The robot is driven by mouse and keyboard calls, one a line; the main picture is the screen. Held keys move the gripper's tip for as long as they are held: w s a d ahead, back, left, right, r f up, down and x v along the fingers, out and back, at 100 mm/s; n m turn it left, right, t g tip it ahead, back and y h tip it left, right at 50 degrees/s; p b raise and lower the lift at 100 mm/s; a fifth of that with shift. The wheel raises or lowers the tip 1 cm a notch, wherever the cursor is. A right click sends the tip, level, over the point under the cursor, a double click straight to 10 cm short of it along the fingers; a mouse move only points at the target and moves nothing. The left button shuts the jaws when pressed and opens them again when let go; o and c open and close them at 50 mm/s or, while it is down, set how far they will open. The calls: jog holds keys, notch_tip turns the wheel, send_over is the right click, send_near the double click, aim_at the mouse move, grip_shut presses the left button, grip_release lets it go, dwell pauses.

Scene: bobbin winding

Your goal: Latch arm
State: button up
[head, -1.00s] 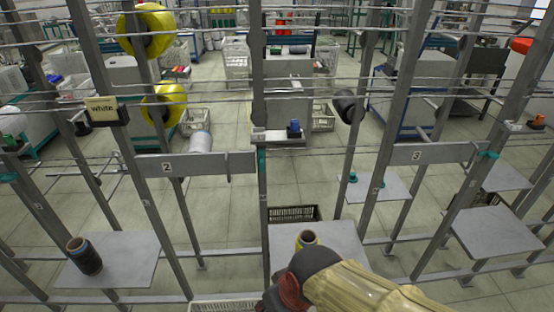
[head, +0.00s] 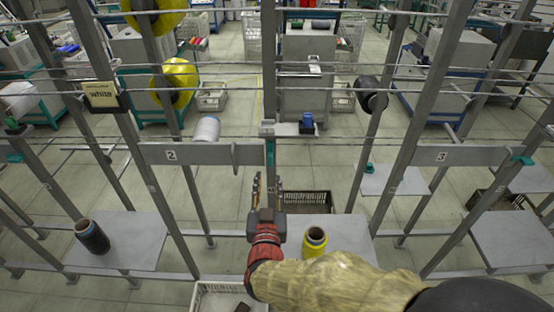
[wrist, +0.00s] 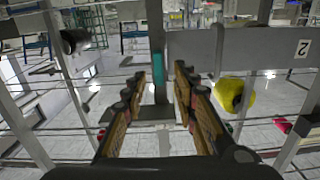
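My gripper (head: 266,184) points upward in front of a grey upright post (head: 268,60). Its two fingers are apart with nothing between them. In the wrist view my gripper (wrist: 160,75) is also open, and a teal strip (wrist: 160,64) on the post shows in the gap, beyond the fingertips. The same teal strip (head: 270,154) shows above my gripper in the head view. I cannot tell which part is the latch.
A yellow bobbin (head: 315,240) stands on a grey shelf (head: 345,235) right of my gripper. A dark bobbin (head: 92,237) stands on the left shelf. A white crate (head: 215,300) lies below and a dark crate (head: 310,201) behind. Thin horizontal bars cross the rack.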

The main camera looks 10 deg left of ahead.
aim_at(270, 159)
jog(key=shift+r+b+x, duration=0.2)
jog(key=shift+b+x, duration=0.1)
jog(key=shift+x, duration=1)
jog(key=shift+r+b+x, duration=0.25)
jog(key=shift+x, duration=1.05)
jog(key=shift+r+b+x, duration=0.2)
jog(key=shift+b+x, duration=0.1)
jog(key=shift+x, duration=1)
jog(key=shift+d, duration=0.15)
jog(key=shift+c, duration=1)
grip_shut()
